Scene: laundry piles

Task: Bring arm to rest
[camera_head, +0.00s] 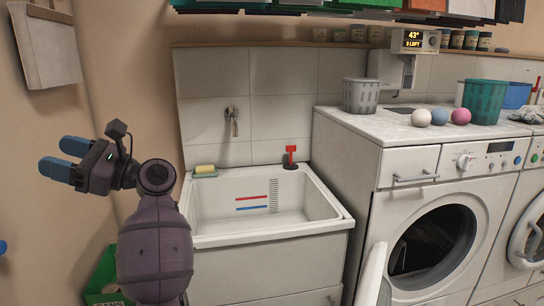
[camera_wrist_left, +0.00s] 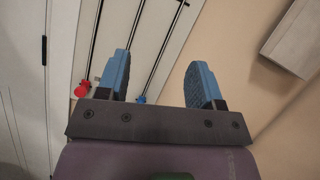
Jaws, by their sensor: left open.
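My left gripper (camera_head: 62,158) is raised at the left of the head view, beside the beige wall and left of the sink. Its two blue fingers are spread apart with nothing between them. In the left wrist view the same open fingers (camera_wrist_left: 160,72) point up past a pale panel with dark rods (camera_wrist_left: 130,30) and the wall. Whether they touch anything there is not seen; no contact shows. My right gripper does not show in either view.
A sink (camera_head: 268,238) stands right of my left arm, with a sponge (camera_head: 205,169) on its rim. A washing machine (camera_head: 397,222) has its round opening dark. Baskets and several balls sit on top. A wall box (camera_head: 45,50) hangs above my gripper. A green box (camera_head: 105,280) is low behind my arm.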

